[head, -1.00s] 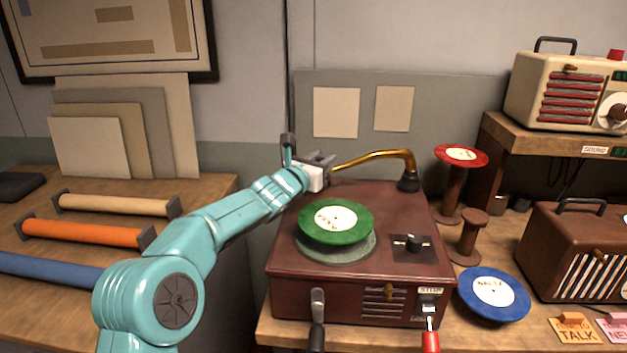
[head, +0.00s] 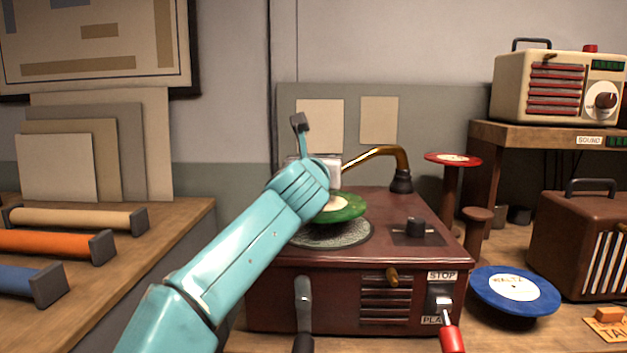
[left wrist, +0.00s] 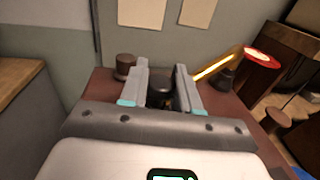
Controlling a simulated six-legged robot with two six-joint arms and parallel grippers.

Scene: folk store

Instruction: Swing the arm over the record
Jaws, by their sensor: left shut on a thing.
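The record player (head: 375,292) is a dark red-brown box. A green record (head: 348,207) with a pale label shows above its speckled platter (head: 355,233), partly hidden by my left wrist. The brass tone arm (head: 372,153) curves from a dark pivot (head: 400,181) at the back right toward my left gripper. In the left wrist view my left gripper (left wrist: 162,88) is closed around the dark head (left wrist: 160,90) of the tone arm. My right gripper is not in view.
A STOP/PLAY switch with a red handle (head: 451,338) is at the player's front right. A blue record (head: 515,292) and a red record on a spool stand (head: 452,159) are to the right. Coloured rolls (head: 50,243) lie on the left table. Radios (head: 553,88) stand at the right.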

